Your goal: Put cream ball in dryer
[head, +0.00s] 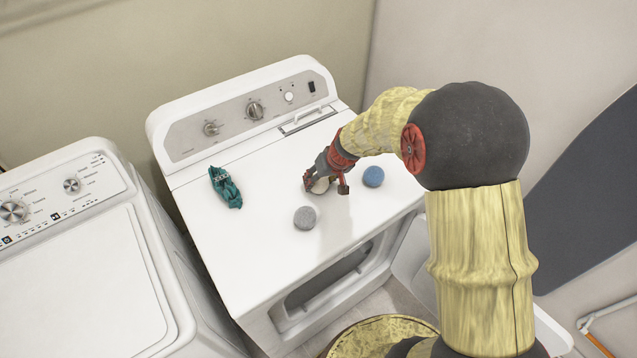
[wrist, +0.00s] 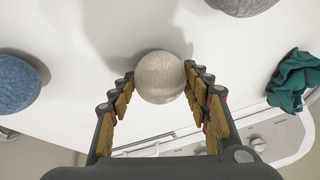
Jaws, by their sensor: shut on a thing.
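The cream ball (wrist: 160,77) is between the fingertips of my gripper (wrist: 160,88) in the wrist view, and the gripper is shut on it. In the head view my gripper (head: 328,184) is over the top of the dryer (head: 270,255), with the cream ball (head: 319,186) partly hidden by its fingers. Whether the ball touches the dryer top is hard to tell. The dryer's front opening (head: 322,281) shows as a dark gap below the top's front edge.
A grey ball (head: 305,218), a blue ball (head: 373,176) and a teal cloth bundle (head: 225,187) lie on the dryer top around my gripper. A white washer (head: 75,260) stands at left. A yellow round basket (head: 380,335) is on the floor in front.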

